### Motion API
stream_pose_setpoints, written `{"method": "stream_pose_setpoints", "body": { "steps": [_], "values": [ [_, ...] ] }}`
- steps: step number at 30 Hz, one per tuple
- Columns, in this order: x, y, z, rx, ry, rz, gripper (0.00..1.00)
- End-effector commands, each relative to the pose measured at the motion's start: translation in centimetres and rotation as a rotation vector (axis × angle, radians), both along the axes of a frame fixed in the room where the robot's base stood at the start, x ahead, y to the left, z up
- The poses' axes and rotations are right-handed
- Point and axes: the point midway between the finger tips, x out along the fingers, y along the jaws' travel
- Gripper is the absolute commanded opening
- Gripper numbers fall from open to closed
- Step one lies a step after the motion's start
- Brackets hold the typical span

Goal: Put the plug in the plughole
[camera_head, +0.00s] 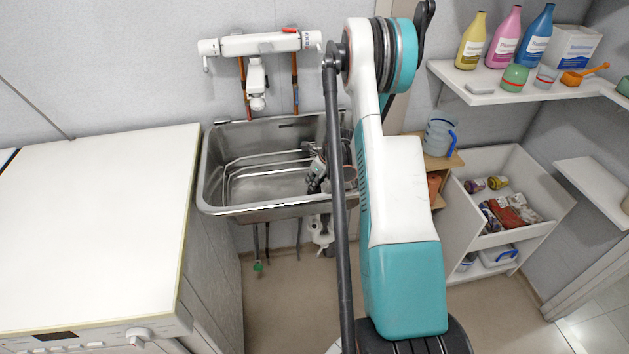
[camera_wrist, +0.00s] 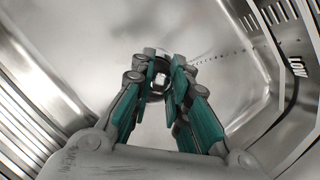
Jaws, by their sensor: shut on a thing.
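A steel washtub basin (camera_head: 222,135) is below the wall tap in the head view. My gripper (camera_head: 317,178) reaches down into its right part, partly hidden by my arm. In the wrist view my gripper (camera_wrist: 164,75) has its teal fingers close together, shut on a small round plug (camera_wrist: 159,82). The plug shows only partly between the fingertips. A thin bead chain (camera_wrist: 222,57) runs from near the fingertips to the right. The basin floor (camera_wrist: 100,50) lies beyond the fingers. I cannot make out the plughole in either view.
A wire rack (camera_head: 262,165) is in the basin, left of my gripper. A white tap unit (camera_head: 255,44) hangs over the back rim. A white worktop (camera_head: 95,220) stands to the left. Shelves with bottles (camera_head: 505,40) are at the right.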

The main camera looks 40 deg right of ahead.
Motion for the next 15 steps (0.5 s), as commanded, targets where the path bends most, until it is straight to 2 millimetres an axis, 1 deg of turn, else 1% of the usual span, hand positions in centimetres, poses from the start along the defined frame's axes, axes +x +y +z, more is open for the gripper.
{"method": "stream_pose_setpoints", "body": {
  "steps": [15],
  "values": [
    [0.0,0.0,-1.1,0.0,0.0,0.0,0.0]
  ]
}}
